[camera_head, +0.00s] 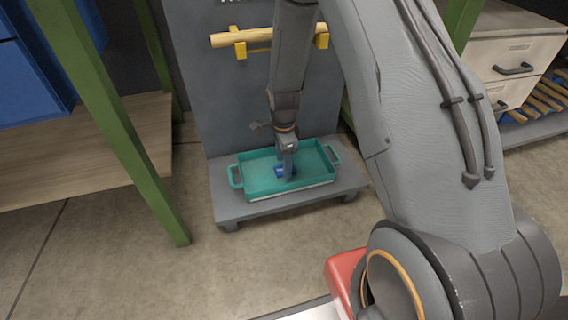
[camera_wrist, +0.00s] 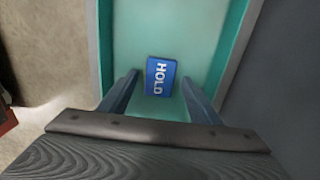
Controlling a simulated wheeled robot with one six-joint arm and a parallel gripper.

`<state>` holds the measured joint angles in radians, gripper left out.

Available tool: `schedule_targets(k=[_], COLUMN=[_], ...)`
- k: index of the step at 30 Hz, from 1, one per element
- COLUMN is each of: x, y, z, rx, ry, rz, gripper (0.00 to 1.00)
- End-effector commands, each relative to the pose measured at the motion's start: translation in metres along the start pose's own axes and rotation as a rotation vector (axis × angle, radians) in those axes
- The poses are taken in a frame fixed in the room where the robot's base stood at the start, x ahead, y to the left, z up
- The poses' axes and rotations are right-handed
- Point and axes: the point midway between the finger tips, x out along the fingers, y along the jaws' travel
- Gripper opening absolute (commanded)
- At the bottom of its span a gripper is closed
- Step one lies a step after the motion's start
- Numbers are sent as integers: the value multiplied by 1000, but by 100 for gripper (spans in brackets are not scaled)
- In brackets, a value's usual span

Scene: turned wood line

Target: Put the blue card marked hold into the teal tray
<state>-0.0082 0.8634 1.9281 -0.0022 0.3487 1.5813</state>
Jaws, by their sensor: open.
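The teal tray (camera_head: 259,184) has a handle at each end and sits on a low grey stand. The blue card (camera_wrist: 159,76) lies in the tray in the wrist view, with the word HOLD in white. In the head view the card (camera_head: 279,170) is a small blue patch partly hidden by my gripper. My gripper (camera_head: 286,175) points down into the tray. In the wrist view its two fingers (camera_wrist: 159,88) are apart, one on each side of the card's near end, with no contact visible.
The low grey stand (camera_head: 240,209) has an upright grey panel with a wooden rod (camera_head: 262,37) on yellow brackets. A green-legged bench (camera_head: 128,130) stands at left. A drawer cabinet (camera_head: 508,52) stands at right. The concrete floor (camera_head: 115,255) in front at left is clear.

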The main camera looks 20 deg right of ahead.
Motion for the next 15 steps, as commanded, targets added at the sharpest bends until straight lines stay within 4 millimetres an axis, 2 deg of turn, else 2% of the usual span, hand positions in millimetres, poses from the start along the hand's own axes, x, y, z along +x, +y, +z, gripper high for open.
schedule_targets(k=[1, 9, 15], x=[-10, -51, -63], y=[0, 0, 0], z=[0, 0, 0], rx=[0, 0, 0], ry=[0, 0, 0], rz=[-1, -2, 0], gripper=[57, 57, 57])
